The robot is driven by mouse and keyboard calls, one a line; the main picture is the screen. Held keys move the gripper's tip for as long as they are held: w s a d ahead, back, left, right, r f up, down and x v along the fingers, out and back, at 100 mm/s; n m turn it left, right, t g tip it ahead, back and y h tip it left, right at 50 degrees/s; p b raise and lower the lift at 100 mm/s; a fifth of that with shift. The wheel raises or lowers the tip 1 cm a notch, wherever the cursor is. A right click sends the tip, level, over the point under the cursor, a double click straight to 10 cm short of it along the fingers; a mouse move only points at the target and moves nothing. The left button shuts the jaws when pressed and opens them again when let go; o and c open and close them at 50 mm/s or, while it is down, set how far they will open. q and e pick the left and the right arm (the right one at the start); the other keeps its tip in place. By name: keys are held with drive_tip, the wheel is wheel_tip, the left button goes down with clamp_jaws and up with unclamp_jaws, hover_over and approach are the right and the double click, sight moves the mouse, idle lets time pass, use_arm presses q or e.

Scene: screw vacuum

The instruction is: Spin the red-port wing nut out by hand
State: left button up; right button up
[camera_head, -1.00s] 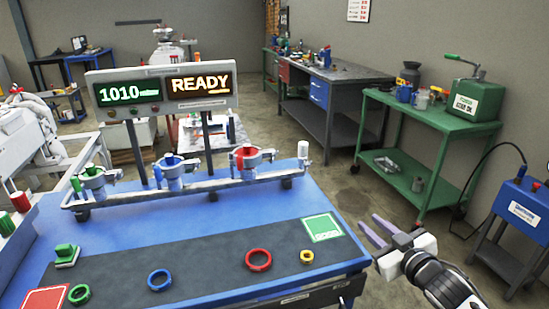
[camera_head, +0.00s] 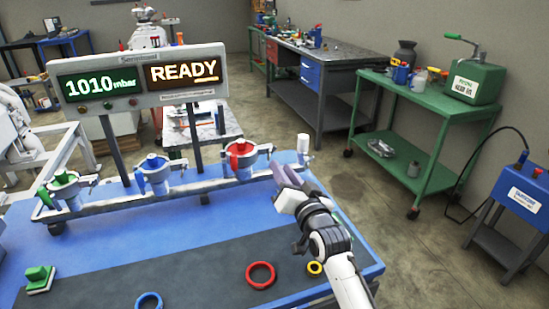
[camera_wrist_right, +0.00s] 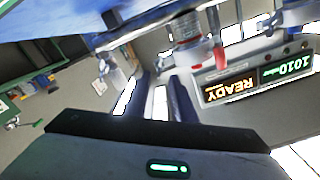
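The red port (camera_head: 240,158) with its red handle and metal clamp stands at the right end of the rail on the blue bench. It also shows upside down in the right wrist view (camera_wrist_right: 187,28), with a red piece (camera_wrist_right: 218,57) hanging beside it; I cannot tell the wing nut's exact shape. My right gripper (camera_head: 285,176) is in front and to the right of the red port, apart from it. In the wrist view its two fingers (camera_wrist_right: 158,85) are spread with nothing between them. My left gripper is not in view.
Blue (camera_head: 155,172) and green (camera_head: 65,190) ports stand left on the same rail. A white-capped post (camera_head: 303,146) is close behind my right gripper. A display (camera_head: 140,80) reads 1010 mbar and READY. Red (camera_head: 260,275) and yellow (camera_head: 315,268) rings lie on the dark mat.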

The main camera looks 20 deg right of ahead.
sight(272, 155)
drive_tip(key=shift+w+a, duration=0.1)
drive_tip(key=shift+w, duration=3.1)
clamp_jaws()
